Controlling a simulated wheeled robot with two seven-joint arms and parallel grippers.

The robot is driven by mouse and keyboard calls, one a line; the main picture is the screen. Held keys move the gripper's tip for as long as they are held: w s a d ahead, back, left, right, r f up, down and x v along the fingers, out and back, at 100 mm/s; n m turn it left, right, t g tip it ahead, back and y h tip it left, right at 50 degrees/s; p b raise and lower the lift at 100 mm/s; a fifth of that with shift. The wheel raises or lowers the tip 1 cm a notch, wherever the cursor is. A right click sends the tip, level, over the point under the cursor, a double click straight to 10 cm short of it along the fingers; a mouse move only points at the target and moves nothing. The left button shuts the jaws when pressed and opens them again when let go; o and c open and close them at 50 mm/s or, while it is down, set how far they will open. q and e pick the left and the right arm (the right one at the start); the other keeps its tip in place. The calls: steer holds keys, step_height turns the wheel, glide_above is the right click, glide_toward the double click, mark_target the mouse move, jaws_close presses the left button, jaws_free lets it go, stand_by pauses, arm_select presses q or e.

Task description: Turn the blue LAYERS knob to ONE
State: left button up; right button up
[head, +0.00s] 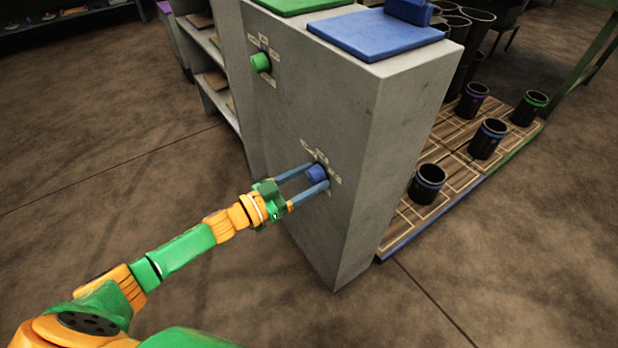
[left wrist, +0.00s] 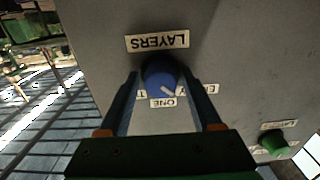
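The blue LAYERS knob (head: 317,173) sits low on the side of a grey cabinet (head: 412,115). In the left wrist view the knob (left wrist: 160,75) shows a pale pointer mark slanting down and to the right. The ONE label (left wrist: 167,102) is just below it. The LAYERS label (left wrist: 157,41) is above, upside down. Other labels beside the knob are partly hidden by my fingers. My left gripper (head: 319,176) has one finger on each side of the knob, very close to it. Whether they press on it is not clear. My right gripper is out of view.
A green knob (head: 260,62) is higher on the same face. A green pad (head: 300,4) and a blue pad (head: 372,34) lie on the cabinet top. Several black cups with coloured bands stand on a wooden platform (head: 399,232) to the right. The floor in front is clear.

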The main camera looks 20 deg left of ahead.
arm_select(q)
jaws_close()
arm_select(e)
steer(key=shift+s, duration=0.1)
arm_select(q)
steer(key=m, duration=0.3)
steer(key=shift+m, duration=2.9)
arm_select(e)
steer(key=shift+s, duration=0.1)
arm_select(q)
steer(key=shift+o, duration=1.9)
jaws_free()
steer(key=shift+a, duration=0.1)
